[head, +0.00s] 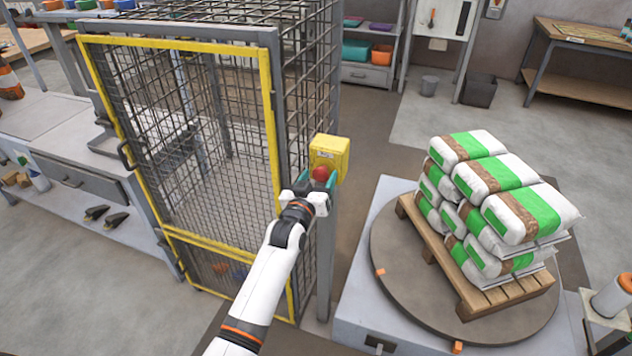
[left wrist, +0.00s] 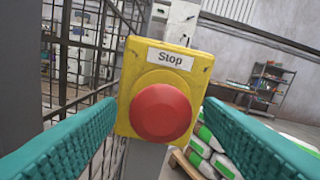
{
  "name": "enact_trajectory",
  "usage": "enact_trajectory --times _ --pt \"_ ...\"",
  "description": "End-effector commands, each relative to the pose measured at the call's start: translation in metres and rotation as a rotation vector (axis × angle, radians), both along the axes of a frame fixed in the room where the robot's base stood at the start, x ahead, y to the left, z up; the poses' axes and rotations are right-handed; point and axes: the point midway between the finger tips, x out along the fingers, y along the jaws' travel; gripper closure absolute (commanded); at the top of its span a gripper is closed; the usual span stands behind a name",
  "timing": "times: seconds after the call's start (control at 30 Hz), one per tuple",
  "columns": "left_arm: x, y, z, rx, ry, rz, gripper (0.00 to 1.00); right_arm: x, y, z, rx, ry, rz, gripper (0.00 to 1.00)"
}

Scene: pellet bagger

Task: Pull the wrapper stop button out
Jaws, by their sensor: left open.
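The red stop button (head: 320,173) sits on the front of a yellow box (head: 330,152) on a grey post beside the wire cage. In the left wrist view the round red button (left wrist: 160,113) faces me under a label reading "Stop" on the yellow box (left wrist: 196,72). My left gripper (head: 317,184) is open, its teal fingers reaching toward the box on either side of the button. In the left wrist view the fingers (left wrist: 160,130) show a gap to the button on both sides. My right gripper is not in view.
The wire cage (head: 190,120) with a yellow-framed door stands left of the post. To the right, a round turntable (head: 400,270) carries a wooden pallet (head: 480,297) stacked with several white and green bags (head: 500,185). Floor is clear behind the post.

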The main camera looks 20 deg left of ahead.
Motion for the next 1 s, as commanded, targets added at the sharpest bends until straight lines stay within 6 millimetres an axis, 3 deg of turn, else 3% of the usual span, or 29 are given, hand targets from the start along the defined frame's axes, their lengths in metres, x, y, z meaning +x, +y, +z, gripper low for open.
enact_trajectory --times 0.17,0.6,0.8,1.0 --pt "-0.015 0.001 -0.002 0.0 0.001 0.0 0.38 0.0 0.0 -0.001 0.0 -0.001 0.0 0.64" --pt "-0.102 0.004 -0.001 0.0 0.001 0.001 0.38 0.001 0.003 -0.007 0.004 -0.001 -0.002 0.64" --pt "-0.119 0.004 -0.001 0.0 0.001 0.0 0.38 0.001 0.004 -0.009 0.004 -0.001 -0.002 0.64" --pt "-0.121 0.004 0.0 0.0 0.001 0.0 0.38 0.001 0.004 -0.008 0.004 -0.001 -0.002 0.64"
